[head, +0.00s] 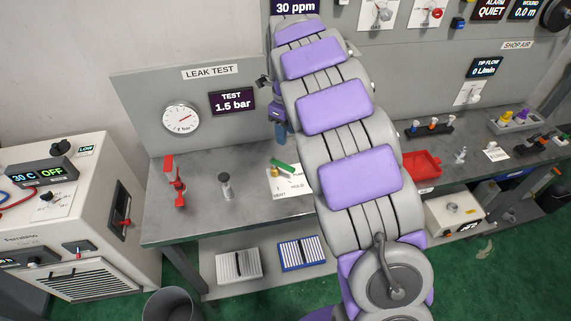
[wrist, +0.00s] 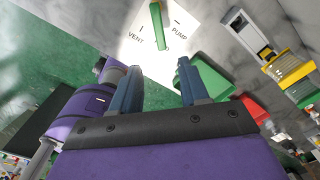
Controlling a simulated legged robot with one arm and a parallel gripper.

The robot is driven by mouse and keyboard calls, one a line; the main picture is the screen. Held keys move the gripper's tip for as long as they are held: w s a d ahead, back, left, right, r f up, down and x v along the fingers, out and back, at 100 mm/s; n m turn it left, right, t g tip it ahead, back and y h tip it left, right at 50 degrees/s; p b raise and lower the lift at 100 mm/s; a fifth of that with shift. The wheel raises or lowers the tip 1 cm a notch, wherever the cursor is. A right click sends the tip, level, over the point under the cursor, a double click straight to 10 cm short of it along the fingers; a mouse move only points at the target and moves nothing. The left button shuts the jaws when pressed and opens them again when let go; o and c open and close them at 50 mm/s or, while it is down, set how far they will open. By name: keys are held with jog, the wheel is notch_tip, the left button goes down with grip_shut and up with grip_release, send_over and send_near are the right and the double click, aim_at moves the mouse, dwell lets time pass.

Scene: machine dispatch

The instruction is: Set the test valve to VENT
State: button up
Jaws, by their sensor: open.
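The test valve's green handle (head: 283,168) sits over a white label card (head: 290,188) on the bench, with a brass part under it. In the wrist view the handle (wrist: 157,27) lies between the VENT label on the left and PUMP on the right. Its near end partly covers a third label, of which I read only a final letter. My gripper (wrist: 160,75) is open and empty, its two blue fingers apart from the handle, which shows beyond and between them. In the head view my arm hides most of the gripper. The TEST display (head: 233,102) reads 1.5 bar.
A red fitting (head: 175,183) and a grey fitting (head: 226,187) stand on the bench left of the valve. A dial gauge (head: 181,119) is on the back panel. A red bin (head: 423,164) lies right of my arm. Bench between the grey fitting and card is clear.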

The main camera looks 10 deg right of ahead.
aim_at(287, 166)
notch_tip(287, 166, down, 13)
jog(key=b, duration=0.3)
jog(key=shift+c, duration=0.4)
grip_shut()
dwell(0.3)
